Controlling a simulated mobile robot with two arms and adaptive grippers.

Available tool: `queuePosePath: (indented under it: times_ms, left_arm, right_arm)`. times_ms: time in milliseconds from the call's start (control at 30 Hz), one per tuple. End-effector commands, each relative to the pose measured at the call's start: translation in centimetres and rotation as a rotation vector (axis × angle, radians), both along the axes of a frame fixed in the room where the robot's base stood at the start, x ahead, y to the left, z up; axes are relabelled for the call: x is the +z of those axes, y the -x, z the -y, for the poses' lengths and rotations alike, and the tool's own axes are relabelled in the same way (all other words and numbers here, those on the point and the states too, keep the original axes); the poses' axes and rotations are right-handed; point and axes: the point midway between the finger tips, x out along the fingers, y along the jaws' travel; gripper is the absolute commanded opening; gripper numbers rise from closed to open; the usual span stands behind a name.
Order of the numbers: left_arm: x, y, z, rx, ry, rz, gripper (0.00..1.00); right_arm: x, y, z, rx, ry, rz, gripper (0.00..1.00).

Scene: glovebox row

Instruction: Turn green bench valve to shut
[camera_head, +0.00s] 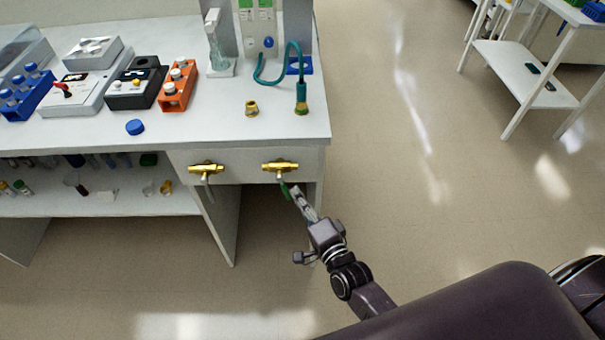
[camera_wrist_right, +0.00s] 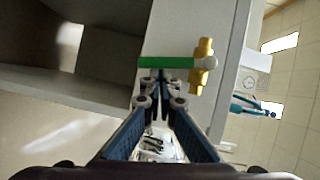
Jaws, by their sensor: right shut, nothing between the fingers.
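The green bench valve has a brass body (camera_head: 281,166) on the bench's front panel, near its right end. Its green handle (camera_head: 285,191) hangs down from the body, crosswise to the brass pipe. In the wrist view the green handle (camera_wrist_right: 165,62) runs left from the brass body (camera_wrist_right: 203,66). My right gripper (camera_head: 296,190) is shut and empty, with its fingertips (camera_wrist_right: 160,76) right beside the handle's middle. I cannot tell whether they touch it. My left gripper is in neither view.
A second brass valve (camera_head: 206,168) with a grey handle sits to the left on the same panel. Above, the bench top (camera_head: 212,120) holds a blue cap (camera_head: 135,127), a brass fitting (camera_head: 252,109) and a teal hose (camera_head: 301,92). Open floor lies to the right.

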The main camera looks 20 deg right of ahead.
Motion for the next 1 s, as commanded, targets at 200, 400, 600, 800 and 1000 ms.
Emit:
queuePosePath:
  times_ms: [200, 400, 600, 800, 1000]
  left_arm:
    - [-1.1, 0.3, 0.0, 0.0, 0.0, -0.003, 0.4]
    - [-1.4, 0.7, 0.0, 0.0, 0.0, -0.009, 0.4]
    - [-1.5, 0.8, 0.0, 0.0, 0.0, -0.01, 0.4]
    - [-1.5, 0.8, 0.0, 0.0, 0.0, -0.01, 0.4]
    - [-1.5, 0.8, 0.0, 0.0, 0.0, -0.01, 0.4]
  right_arm:
    - [-0.6, 0.1, -0.8, 0.001, -0.068, 0.018, 0.0]
    - [-0.7, 0.0, -1.1, 0.002, -0.065, 0.018, 0.0]
    - [-0.7, -0.1, -1.2, 0.001, -0.065, 0.019, 0.0]
    - [-0.7, -0.1, -1.2, 0.001, -0.064, 0.018, 0.0]
    - [-0.7, -0.1, -1.2, 0.001, -0.064, 0.018, 0.0]
